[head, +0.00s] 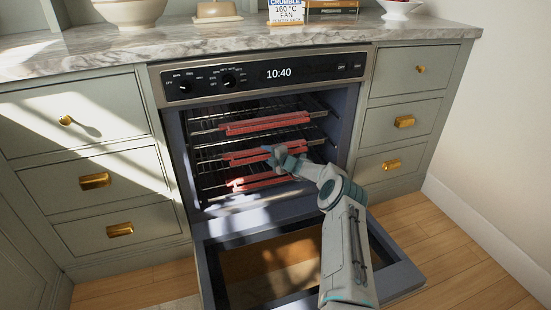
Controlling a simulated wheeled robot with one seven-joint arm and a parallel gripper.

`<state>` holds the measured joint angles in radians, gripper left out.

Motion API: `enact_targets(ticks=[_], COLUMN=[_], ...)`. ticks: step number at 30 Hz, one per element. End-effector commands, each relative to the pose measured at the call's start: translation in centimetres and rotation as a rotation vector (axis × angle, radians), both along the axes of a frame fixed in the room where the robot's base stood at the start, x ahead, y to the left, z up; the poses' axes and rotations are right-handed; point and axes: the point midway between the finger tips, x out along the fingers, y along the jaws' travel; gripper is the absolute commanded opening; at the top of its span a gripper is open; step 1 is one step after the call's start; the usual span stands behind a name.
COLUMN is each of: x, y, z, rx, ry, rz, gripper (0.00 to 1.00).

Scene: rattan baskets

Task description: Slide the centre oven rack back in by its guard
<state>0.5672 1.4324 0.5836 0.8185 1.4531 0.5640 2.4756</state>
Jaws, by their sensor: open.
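The oven (262,75) stands open in the head view, with three wire racks inside, each with a red guard along its front bar. The centre rack's guard (243,160) runs across the cavity between the upper and lower guards. My gripper (271,153) is open in front of the centre guard, near its middle, and covers part of it. I cannot tell whether the fingers touch the guard. How far the centre rack stands out is hard to judge from this angle.
The upper guard (265,123) is just above my gripper and the lower guard (258,182) just below. The lowered oven door (210,275) lies beneath my arm. Drawers with brass handles flank the oven. A marble worktop (200,42) holds a bowl (130,12) and other items.

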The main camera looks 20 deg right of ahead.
Motion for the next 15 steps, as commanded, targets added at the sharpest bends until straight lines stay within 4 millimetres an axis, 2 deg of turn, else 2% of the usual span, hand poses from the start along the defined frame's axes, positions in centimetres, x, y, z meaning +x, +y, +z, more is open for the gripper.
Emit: enact_targets(ticks=[8,15], x=[-2.7,-6.3], y=[-1.2,-2.7], z=[1.0,1.7], rx=[0.002,0.003], ry=[0.002,0.002], rz=[-0.001,-0.002], gripper=[0.41,0.41])
